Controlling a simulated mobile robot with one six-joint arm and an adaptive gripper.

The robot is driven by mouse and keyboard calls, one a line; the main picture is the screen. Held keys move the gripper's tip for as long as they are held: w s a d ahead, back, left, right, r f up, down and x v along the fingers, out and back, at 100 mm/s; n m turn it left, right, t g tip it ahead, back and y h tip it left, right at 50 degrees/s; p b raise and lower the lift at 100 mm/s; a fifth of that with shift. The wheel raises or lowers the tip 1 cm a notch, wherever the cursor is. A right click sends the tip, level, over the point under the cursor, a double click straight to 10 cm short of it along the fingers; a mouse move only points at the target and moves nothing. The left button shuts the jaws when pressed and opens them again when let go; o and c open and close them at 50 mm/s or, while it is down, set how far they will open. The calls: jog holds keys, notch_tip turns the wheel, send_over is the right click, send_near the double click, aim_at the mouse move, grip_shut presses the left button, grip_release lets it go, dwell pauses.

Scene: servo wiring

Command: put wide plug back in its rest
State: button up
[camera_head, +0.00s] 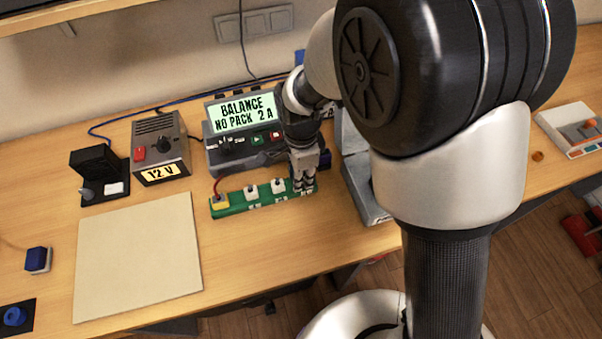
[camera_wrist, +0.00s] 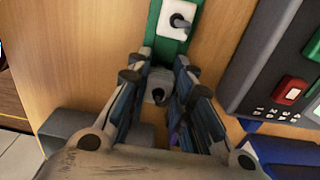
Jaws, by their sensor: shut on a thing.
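My gripper (camera_head: 303,184) points down at the right end of the green strip (camera_head: 236,207) on the table. It is shut on a pale block with a dark round top, which I take for the wide plug (camera_wrist: 158,93); it shows between the fingers (camera_wrist: 158,80) in the wrist view. The fingers mostly hide it in the head view. It is at the strip's end; I cannot tell if it is seated or slightly above.
The grey charger (camera_head: 222,158) with a lit screen stands close behind the strip. A 12 V supply (camera_head: 160,146) and a black stand (camera_head: 97,170) are to its left. A grey case (camera_head: 362,190) is close to the right of my gripper. A beige mat (camera_head: 137,257) lies clear at front left.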

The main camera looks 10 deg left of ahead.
jog(key=shift+f, duration=0.2)
jog(key=o, duration=1)
jog(key=shift+c, duration=0.2)
jog(key=shift+r, duration=0.1)
notch_tip(320, 180, up, 12)
